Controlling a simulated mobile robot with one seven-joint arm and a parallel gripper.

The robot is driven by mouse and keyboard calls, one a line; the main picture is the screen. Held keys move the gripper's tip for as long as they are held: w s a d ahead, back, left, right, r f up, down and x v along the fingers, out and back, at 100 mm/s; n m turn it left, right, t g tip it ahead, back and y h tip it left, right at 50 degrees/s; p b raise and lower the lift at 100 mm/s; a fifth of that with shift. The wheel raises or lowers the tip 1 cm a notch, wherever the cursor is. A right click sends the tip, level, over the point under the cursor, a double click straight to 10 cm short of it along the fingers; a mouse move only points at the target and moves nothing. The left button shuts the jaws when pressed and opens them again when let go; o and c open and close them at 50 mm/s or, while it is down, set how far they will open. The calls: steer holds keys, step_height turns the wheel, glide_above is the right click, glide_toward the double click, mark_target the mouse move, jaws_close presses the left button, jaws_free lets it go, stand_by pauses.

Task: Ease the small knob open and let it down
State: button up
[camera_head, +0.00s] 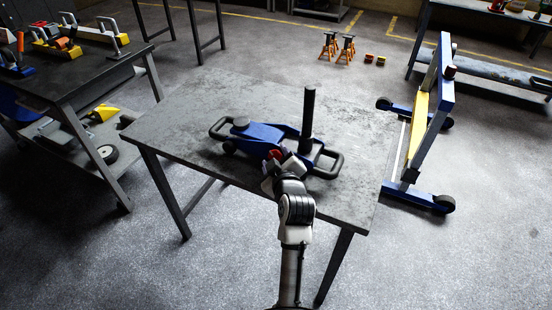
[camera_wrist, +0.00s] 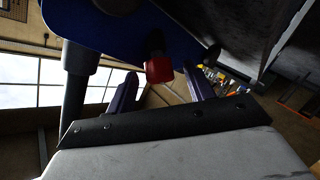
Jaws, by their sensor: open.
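The blue trolley jack (camera_head: 262,131) stands on the grey table, with a black upright handle socket (camera_head: 308,115) and black looped bars at both ends. Its small red knob (camera_head: 274,154) sits low on the near side, partly hidden by my gripper (camera_head: 281,161). In the wrist view the red knob (camera_wrist: 159,70) hangs on a dark stem below the blue jack body (camera_wrist: 125,28). My gripper (camera_wrist: 160,72) is open, with one purple finger on each side of the knob, level with the tips. Gaps show on both sides; the fingers are not closed on it.
The grey table (camera_head: 200,105) is mostly bare around the jack. A dark workbench (camera_head: 75,70) with tools stands at the left. A blue and yellow frame on wheels (camera_head: 425,115) stands right of the table. Orange jack stands (camera_head: 337,47) are on the floor behind.

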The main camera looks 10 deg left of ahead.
steer(key=b+v, duration=0.2)
steer(key=v, duration=0.5)
steer(key=shift+s, duration=0.25)
